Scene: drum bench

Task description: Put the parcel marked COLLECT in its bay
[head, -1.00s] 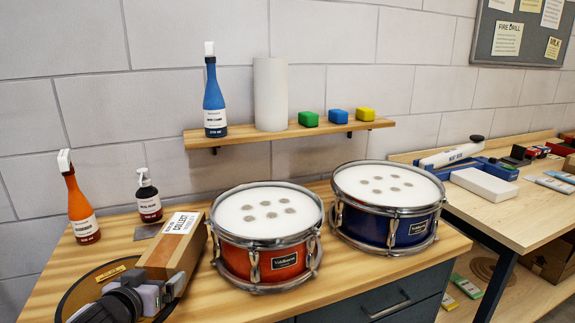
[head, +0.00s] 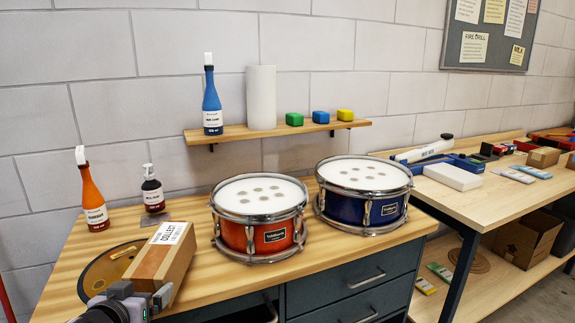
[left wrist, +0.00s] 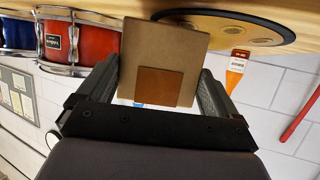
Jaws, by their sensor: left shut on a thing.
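The parcel marked COLLECT (head: 160,262) is a brown box with a white label on top, at the lower left of the head view. My left gripper (head: 150,302) is shut on its near end. In the left wrist view the parcel's end face (left wrist: 165,45), with a darker brown square, sits between the two fingers (left wrist: 158,95). The parcel overlaps a dark-rimmed round disc (head: 98,270) on the bench. I cannot tell whether it rests there or hangs just above. No bay marked for it can be made out. My right gripper is not in view.
A red drum (head: 262,235) stands just right of the parcel, with a blue drum (head: 365,205) beyond. An orange bottle (head: 92,197) and a dark pump bottle (head: 152,190) stand behind. On the right, a side table (head: 480,205) holds boxes; an open carton (head: 525,238) sits below.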

